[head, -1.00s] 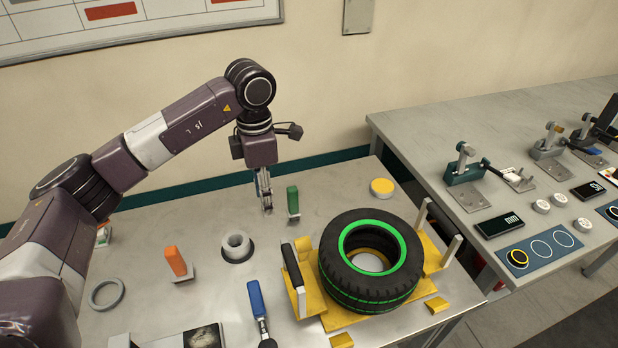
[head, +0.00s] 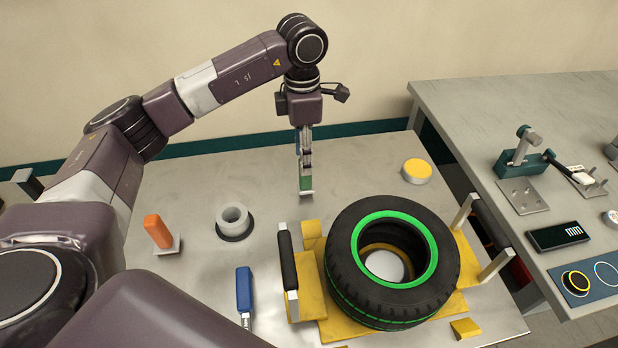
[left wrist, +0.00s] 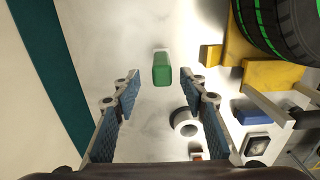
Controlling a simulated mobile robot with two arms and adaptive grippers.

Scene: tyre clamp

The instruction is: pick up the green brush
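The green brush (head: 306,183) stands upright on the grey table, behind and to the left of the tyre. It has a green block handle on a pale base. My left gripper (head: 305,165) points down at it from above and partly hides its top in the head view. In the left wrist view, the gripper (left wrist: 158,88) is open with blue-padded fingers apart. The green brush (left wrist: 162,71) shows just beyond the fingertips, roughly centred in the gap, with nothing held. My right gripper is not in view.
A tyre (head: 345,265) with a green rim ring sits on a yellow clamp fixture (head: 312,260). A yellow-topped disc (head: 417,171), a grey ring part (head: 233,220), an orange brush (head: 158,231) and a blue-handled tool (head: 244,290) stand or lie around. A second table (head: 460,105) is at right.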

